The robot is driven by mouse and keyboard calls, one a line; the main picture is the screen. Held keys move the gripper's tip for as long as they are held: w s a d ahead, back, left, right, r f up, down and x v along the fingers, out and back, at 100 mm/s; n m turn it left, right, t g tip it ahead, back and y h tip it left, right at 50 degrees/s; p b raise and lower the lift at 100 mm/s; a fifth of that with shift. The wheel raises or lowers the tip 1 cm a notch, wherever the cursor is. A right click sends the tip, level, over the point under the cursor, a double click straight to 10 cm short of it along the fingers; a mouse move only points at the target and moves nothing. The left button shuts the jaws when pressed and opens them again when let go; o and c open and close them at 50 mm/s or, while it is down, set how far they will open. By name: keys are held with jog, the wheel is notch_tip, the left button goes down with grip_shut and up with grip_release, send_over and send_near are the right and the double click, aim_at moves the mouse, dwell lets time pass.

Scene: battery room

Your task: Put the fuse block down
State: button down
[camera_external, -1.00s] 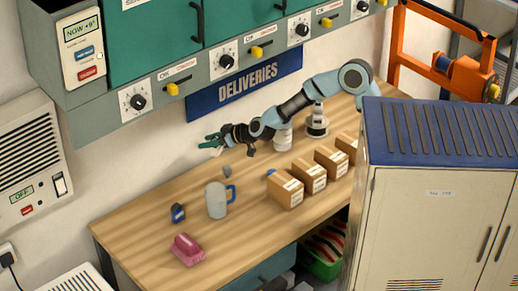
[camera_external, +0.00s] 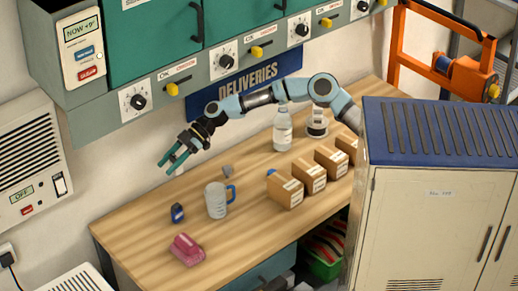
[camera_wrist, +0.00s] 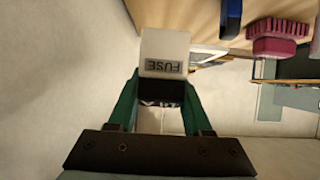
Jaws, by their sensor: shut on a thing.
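The fuse block (camera_wrist: 165,52) is white with a dark lower part and the word FUSE on it. My gripper (camera_wrist: 160,92) is shut on it, with one green finger on each side. In the external view my gripper (camera_external: 171,162) is in the air by the wall, above the back left part of the wooden bench (camera_external: 135,228). The fuse block is too small there to make out well.
Several cardboard boxes (camera_external: 285,190) and a clear bottle (camera_external: 282,130) stand to the right. The front left bench top is bare.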

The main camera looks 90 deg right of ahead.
notch_tip(320, 180, down, 9)
jog(key=p, duration=0.3)
jog(key=shift+f, duration=0.4)
jog(key=shift+f, duration=0.15)
jog(key=shift+c, duration=1.6)
grip_release()
jog(key=shift+r, duration=0.25)
jog(key=b+v, duration=0.3)
jog(key=v, duration=0.9)
jog(key=shift+f, duration=0.1)
